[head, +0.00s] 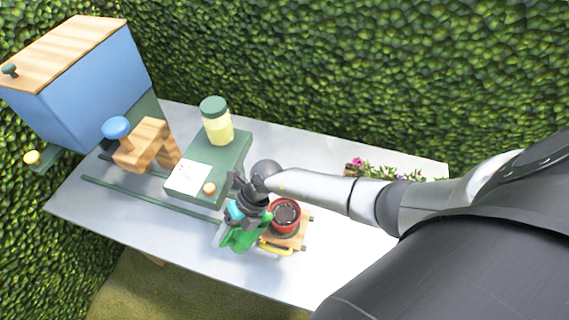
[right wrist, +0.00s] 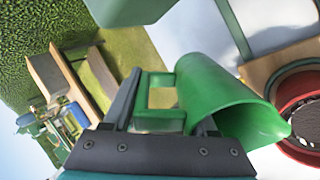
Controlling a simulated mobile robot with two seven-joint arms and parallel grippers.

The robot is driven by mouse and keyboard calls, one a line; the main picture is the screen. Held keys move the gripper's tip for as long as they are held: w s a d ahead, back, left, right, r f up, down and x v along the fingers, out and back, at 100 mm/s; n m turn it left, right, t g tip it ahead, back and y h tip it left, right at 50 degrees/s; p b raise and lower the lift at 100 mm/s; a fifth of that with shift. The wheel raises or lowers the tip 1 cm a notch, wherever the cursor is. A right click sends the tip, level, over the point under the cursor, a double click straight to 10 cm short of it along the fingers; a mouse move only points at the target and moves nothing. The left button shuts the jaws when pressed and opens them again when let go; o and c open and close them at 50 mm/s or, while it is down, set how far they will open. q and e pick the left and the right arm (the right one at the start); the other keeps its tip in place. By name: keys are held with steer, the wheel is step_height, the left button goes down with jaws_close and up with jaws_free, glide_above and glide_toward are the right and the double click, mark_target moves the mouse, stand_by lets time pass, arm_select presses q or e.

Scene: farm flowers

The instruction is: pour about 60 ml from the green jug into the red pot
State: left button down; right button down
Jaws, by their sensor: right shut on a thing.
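The green jug (head: 240,238) is in my right gripper (head: 246,216), beside the red pot in the head view. In the right wrist view the jug (right wrist: 215,95) lies across the picture, with its handle between the fingers of my right gripper (right wrist: 160,105). The jug looks tilted, its spout pointing toward the pot. The red pot (head: 274,222) holds dark soil (head: 286,213) and stands on a small wooden board (head: 297,241). In the right wrist view the pot's rim (right wrist: 284,118) is at the right edge, close to the spout. I cannot see any water stream. My left gripper is not in view.
A green block (head: 235,165) bears a jar with a green lid (head: 217,122), a white card (head: 187,178) and a small knob. Green rails (head: 140,200) run along the grey table (head: 85,215). A blue box (head: 92,90) stands at the left. Flowers (head: 375,171) are behind my right arm.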

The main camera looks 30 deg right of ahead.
steer(key=shift+a+f+h+p, duration=0.4)
steer(key=shift+a+h+p, duration=0.05)
steer(key=shift+a+h, duration=0.15)
steer(key=shift+a+f+p, duration=0.1)
steer(key=shift+a+p, duration=0.1)
steer(key=shift+p, duration=0.15)
steer(key=shift+a+r+h+p, duration=0.3)
steer(key=shift+h+p, duration=0.3)
steer(key=shift+p, duration=0.15)
steer(key=shift+a+r+h+p, duration=0.1)
steer(key=shift+a+h+p, duration=0.05)
steer(key=shift+h+p, duration=0.2)
steer(key=shift+a+f+h+b, duration=0.3)
steer(key=shift+f+h+b, duration=0.2)
steer(key=shift+f+h, duration=0.2)
steer(key=shift+a+f+h+b, duration=0.3)
steer(key=shift+f+h+b, duration=0.15)
steer(key=shift+f+h, duration=0.25)
steer(key=shift+a+f+h+b, duration=0.3)
steer(key=shift+f+h+b, duration=0.2)
steer(key=shift+f+h, duration=0.2)
steer(key=shift+f, duration=0.1)
